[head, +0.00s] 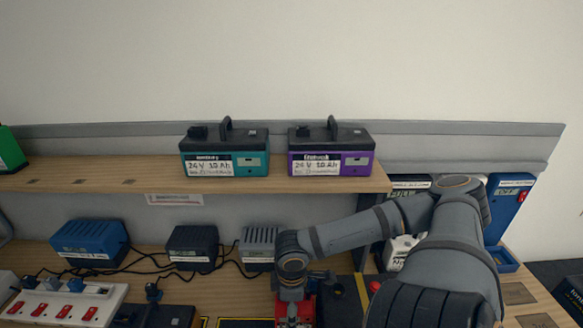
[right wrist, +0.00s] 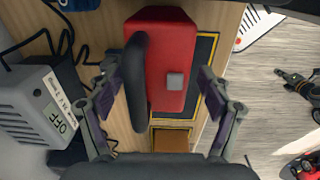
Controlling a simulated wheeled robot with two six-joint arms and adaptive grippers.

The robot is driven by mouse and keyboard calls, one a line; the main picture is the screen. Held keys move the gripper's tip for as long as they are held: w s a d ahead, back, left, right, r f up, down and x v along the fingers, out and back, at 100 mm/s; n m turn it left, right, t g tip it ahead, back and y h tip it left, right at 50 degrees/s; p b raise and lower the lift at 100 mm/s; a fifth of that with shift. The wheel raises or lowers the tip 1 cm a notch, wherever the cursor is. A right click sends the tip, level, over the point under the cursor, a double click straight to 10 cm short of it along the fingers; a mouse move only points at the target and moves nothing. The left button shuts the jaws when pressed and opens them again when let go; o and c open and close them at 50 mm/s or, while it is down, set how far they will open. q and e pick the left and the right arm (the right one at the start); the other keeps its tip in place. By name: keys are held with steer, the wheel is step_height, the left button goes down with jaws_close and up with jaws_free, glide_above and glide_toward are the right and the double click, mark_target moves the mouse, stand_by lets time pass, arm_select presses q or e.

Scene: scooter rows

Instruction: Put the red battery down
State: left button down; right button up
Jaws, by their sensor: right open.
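The red battery (right wrist: 172,62) has a black carry handle and a grey square button on top. In the right wrist view it sits over a dark pad with a yellow outline (right wrist: 208,50) on the wooden bench. In the head view only a bit of the battery (head: 299,312) shows at the bottom edge, below my right gripper (head: 292,292). My right gripper (right wrist: 160,92) is open, its fingers apart on both sides of the handle, with no visible grip on it. My left gripper is not in view.
A teal battery (head: 224,148) and a purple battery (head: 330,148) stand on the shelf above. Chargers, cables and a power strip (head: 66,303) lie on the bench at left. A grey charger (right wrist: 38,108) is close to my right gripper. The bench edge lies right of the pad.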

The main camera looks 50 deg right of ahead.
arm_select(q)
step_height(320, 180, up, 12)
steer(key=p, duration=1.2)
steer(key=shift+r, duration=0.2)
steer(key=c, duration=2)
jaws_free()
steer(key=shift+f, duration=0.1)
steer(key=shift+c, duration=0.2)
